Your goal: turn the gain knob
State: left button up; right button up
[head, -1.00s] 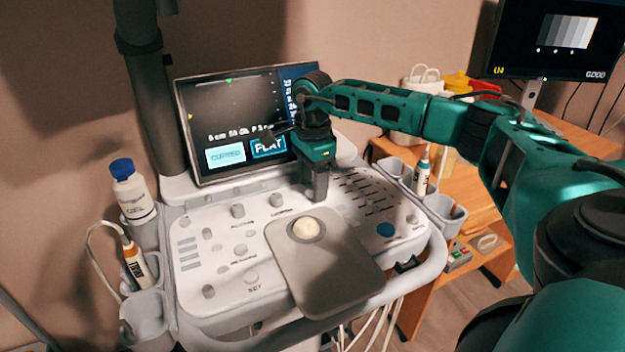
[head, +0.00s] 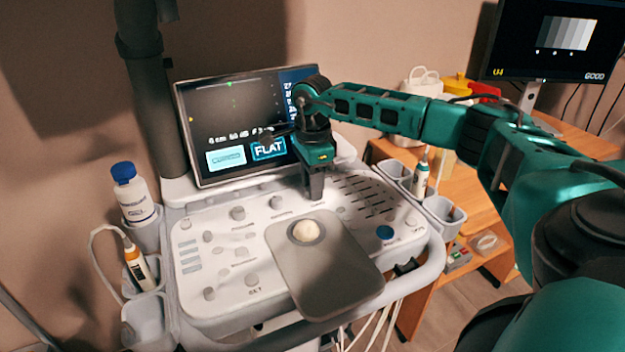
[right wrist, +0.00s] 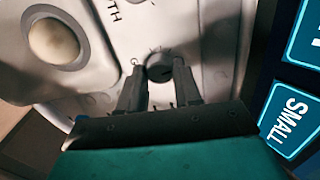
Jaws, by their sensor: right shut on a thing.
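My right gripper (head: 316,198) reaches down onto the upper middle of the ultrasound control panel (head: 262,218). In the right wrist view its two fingers stand on either side of a small dark round knob (right wrist: 159,68) with a pointer mark, and they are shut on it. A printed letter like G shows beside this knob; the rest of its label is hidden. In the head view the gripper hides the knob. My left gripper is not in view.
A screen (head: 231,117) stands behind the panel. A trackball (head: 306,231) and several other knobs and sliders surround the gripper. A gel bottle (head: 134,194) and probe holders line the sides. An orange desk (head: 493,182) is at right.

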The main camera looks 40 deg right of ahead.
jog(key=shift+r+m+p, duration=0.1)
jog(key=shift+m+p, duration=0.45)
jog(key=shift+m, duration=0.45)
jog(key=shift+m+p, duration=0.4)
jog(key=shift+m, duration=0.4)
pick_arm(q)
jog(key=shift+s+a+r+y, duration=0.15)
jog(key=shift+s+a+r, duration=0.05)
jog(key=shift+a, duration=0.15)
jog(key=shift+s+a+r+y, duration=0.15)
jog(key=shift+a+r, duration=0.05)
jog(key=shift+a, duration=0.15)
pick_arm(e)
jog(key=shift+m, duration=0.3)
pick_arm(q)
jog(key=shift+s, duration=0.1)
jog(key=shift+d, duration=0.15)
pick_arm(e)
jog(key=o, duration=1)
jog(key=shift+o, duration=0.2)
